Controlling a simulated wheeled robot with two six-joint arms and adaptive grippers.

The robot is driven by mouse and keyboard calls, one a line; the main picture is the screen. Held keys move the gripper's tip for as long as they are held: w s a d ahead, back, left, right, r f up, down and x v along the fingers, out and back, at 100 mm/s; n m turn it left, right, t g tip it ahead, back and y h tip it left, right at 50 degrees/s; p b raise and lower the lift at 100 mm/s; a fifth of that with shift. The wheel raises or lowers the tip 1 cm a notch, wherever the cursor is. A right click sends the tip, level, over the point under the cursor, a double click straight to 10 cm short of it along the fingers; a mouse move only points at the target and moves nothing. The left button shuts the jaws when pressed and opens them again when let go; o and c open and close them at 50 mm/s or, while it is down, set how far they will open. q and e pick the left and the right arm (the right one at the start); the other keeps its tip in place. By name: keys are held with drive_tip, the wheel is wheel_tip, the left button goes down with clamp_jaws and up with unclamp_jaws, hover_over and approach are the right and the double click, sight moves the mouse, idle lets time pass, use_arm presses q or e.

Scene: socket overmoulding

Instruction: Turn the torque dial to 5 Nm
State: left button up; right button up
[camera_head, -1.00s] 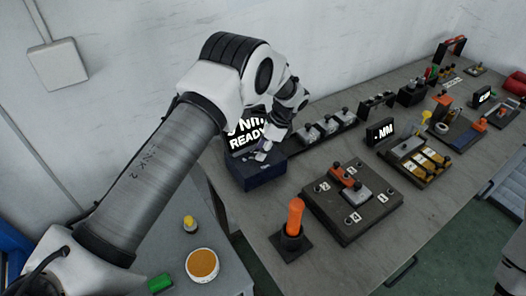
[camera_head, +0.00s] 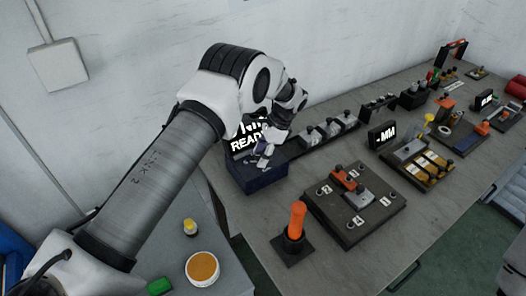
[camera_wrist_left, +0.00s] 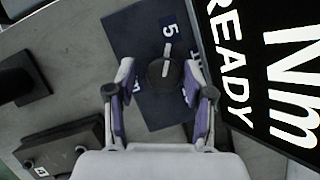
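The torque dial (camera_wrist_left: 160,76) is a dark round knob on a dark blue box (camera_head: 258,178). In the left wrist view its white pointer aims at the label "5" (camera_wrist_left: 171,29). My left gripper (camera_wrist_left: 161,78) is open above the box, with one finger on each side of the dial and a visible gap on both sides. In the head view the left gripper (camera_head: 262,157) hides most of the dial. The display (camera_head: 243,139) behind the box reads "Nm READY"; its number is hidden in both current views. My right gripper is not in view.
An orange-handled tool (camera_head: 296,220) stands in a black holder right of the box. A dark fixture board (camera_head: 350,222) with numbered labels lies farther right. An orange-topped round container (camera_head: 203,268) sits in front.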

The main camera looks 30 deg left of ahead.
use_arm(q)
drive_tip(key=shift+w+a, duration=0.1)
drive_tip(key=shift+a, duration=0.05)
drive_tip(key=shift+r, duration=0.15)
drive_tip(key=v, duration=1.2)
